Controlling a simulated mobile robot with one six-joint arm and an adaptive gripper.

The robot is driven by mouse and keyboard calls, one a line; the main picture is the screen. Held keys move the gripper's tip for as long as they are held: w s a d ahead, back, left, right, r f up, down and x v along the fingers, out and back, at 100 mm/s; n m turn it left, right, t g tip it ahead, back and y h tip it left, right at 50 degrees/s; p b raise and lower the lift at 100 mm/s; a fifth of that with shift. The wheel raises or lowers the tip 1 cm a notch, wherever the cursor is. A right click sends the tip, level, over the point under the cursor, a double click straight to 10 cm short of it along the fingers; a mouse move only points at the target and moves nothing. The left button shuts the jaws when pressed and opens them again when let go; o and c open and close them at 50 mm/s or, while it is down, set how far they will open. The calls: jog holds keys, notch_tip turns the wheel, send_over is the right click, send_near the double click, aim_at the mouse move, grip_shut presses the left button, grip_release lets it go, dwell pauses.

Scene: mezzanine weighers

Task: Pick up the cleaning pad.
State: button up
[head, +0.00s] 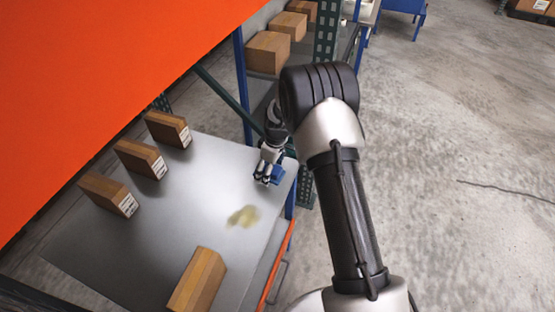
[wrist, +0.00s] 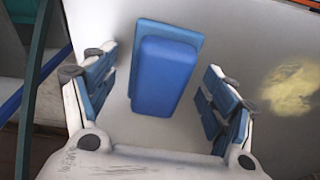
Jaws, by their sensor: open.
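The cleaning pad is a blue block with a rounded blue grip on a flat base. It lies on the grey table (head: 205,200) near its right edge. In the wrist view the pad (wrist: 163,68) sits between and just beyond my fingers. In the head view the pad (head: 277,174) shows partly beside my gripper (head: 266,174). My gripper is open, with its fingers on either side of the pad and a gap to each; it also shows in the wrist view (wrist: 160,100). I cannot tell how high the fingertips are above the table.
A yellowish stain (head: 243,216) is on the table near the pad. Several cardboard boxes stand on the table, one (head: 197,281) at the front. An orange panel (head: 100,80) overhangs the left. A shelf post (head: 326,40) and more boxes (head: 268,52) stand behind.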

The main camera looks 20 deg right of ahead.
jog(key=shift+c, duration=0.5)
jog(key=c, duration=1.1)
notch_tip(320, 180, up, 10)
jog(key=p, duration=0.3)
jog(key=shift+w+r+p, duration=0.1)
jog(key=shift+r+p, duration=0.15)
jog(key=shift+p, duration=0.05)
